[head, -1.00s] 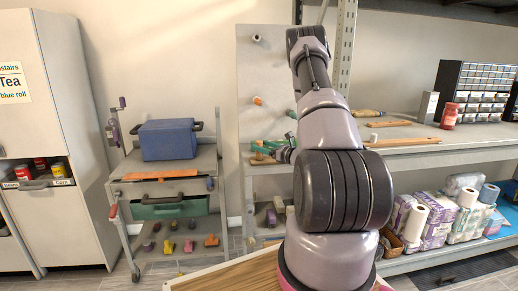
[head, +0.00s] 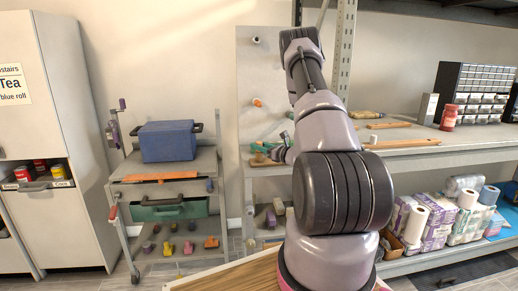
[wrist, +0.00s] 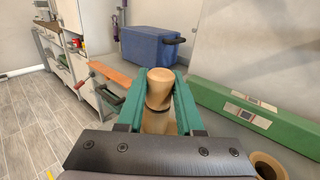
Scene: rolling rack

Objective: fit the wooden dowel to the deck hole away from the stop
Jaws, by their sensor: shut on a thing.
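My gripper (wrist: 160,84) has green fingers and is shut on a light wooden dowel (wrist: 159,92) in the wrist view. The dowel's round end faces the camera and its lower part runs down between the fingers. In the head view my arm covers much of the gripper, and the dowel cannot be made out surely. The rolling rack's top deck (head: 205,166) is at the left of the head view. I cannot make out a deck hole or the stop in either view.
A blue box (head: 167,140) and a flat orange strip (head: 160,176) lie on the rack's deck. A shelf (head: 420,146) stands at the right.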

